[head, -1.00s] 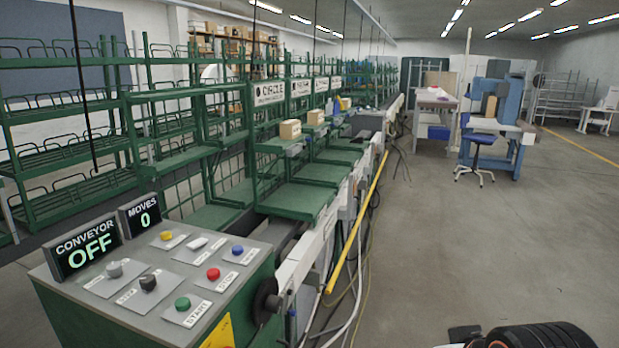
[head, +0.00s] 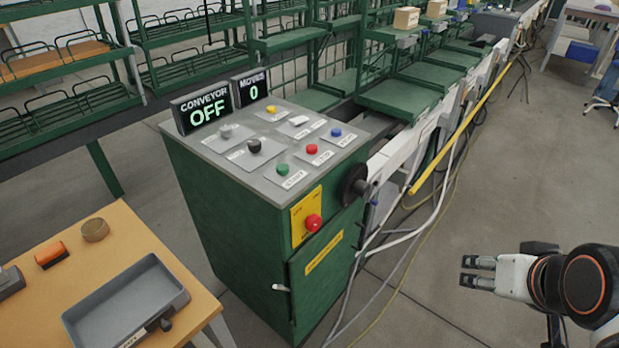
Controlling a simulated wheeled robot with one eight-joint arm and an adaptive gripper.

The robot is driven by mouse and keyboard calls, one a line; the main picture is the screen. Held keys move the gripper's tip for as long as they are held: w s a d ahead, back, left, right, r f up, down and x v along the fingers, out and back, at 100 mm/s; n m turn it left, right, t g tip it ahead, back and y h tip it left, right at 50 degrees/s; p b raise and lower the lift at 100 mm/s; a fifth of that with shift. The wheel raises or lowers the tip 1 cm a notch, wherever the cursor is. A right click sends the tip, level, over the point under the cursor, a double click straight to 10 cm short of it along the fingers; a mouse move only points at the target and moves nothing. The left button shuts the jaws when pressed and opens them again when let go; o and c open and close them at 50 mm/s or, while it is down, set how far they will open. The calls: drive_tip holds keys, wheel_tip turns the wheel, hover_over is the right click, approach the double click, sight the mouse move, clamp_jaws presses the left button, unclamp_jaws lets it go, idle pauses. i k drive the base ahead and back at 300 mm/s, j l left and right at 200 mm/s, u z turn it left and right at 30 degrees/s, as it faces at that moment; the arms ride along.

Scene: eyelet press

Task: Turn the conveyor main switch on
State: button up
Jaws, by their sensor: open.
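The green control cabinet (head: 238,215) has a grey sloped top panel. Its display (head: 205,112) reads CONVEYOR OFF. On the panel are a grey knob (head: 225,132), a black knob (head: 253,147), and yellow, white, blue, red and green buttons. A large black rotary handle (head: 355,186) sticks out from the cabinet's right side. The small labels are too blurred to read, so I cannot tell which control is the main switch. My gripper (head: 466,271) is open and empty at the lower right, apart from the cabinet and pointing left.
A second display (head: 252,92) reads MOVES 0. A red button (head: 312,223) sits on a yellow plate on the cabinet front. A wooden table (head: 92,246) with a grey tray (head: 125,305) is at lower left. Cables and a yellow rail (head: 470,110) run along the conveyor. Floor between cabinet and gripper is mostly clear.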

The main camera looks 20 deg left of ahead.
sight(312, 222)
drive_tip(key=u, duration=1.1)
drive_tip(key=k+j, duration=0.1)
drive_tip(key=j, duration=0.25)
drive_tip(key=k+j+z, duration=0.1)
drive_tip(key=j, duration=0.3)
drive_tip(key=k+j, duration=0.15)
drive_tip(key=j, duration=0.2)
drive_tip(key=k+j+z, duration=0.1)
drive_tip(key=j, duration=0.25)
